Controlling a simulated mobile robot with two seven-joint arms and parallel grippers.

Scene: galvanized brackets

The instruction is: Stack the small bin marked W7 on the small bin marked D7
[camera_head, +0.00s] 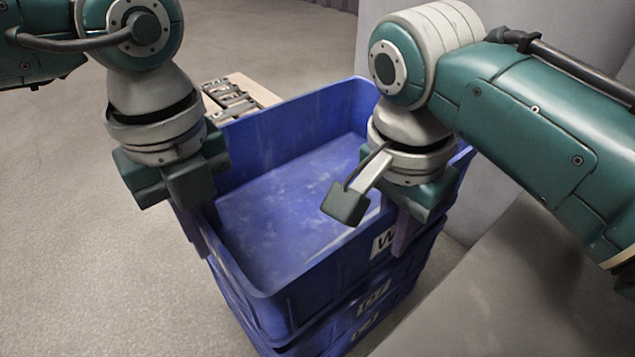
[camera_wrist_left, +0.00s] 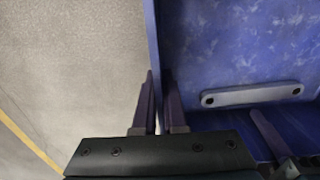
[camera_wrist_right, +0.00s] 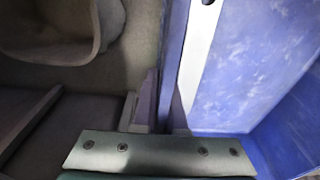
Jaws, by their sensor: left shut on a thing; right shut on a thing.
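A blue, empty bin (camera_head: 290,286) is at the top of a stack in the head view; its label (camera_head: 385,243) shows a W, the rest hidden by my right gripper. Beneath it are more blue bins, the upper one with a label (camera_head: 372,297) that seems to read D7. I cannot tell whether the top bin rests on it or hangs just above. My left gripper (camera_head: 196,238) is shut on the top bin's left wall, also seen in the left wrist view (camera_wrist_left: 158,76). My right gripper (camera_head: 400,236) is shut on the right wall, also seen in the right wrist view (camera_wrist_right: 164,80).
A light-coloured pallet or board (camera_head: 262,92) with dark metal brackets (camera_head: 228,98) lies behind the bin. A grey surface (camera_head: 480,305) lies at the lower right. Grey floor (camera_head: 90,250) is open on the left, with a yellow line (camera_wrist_left: 30,145) in the left wrist view.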

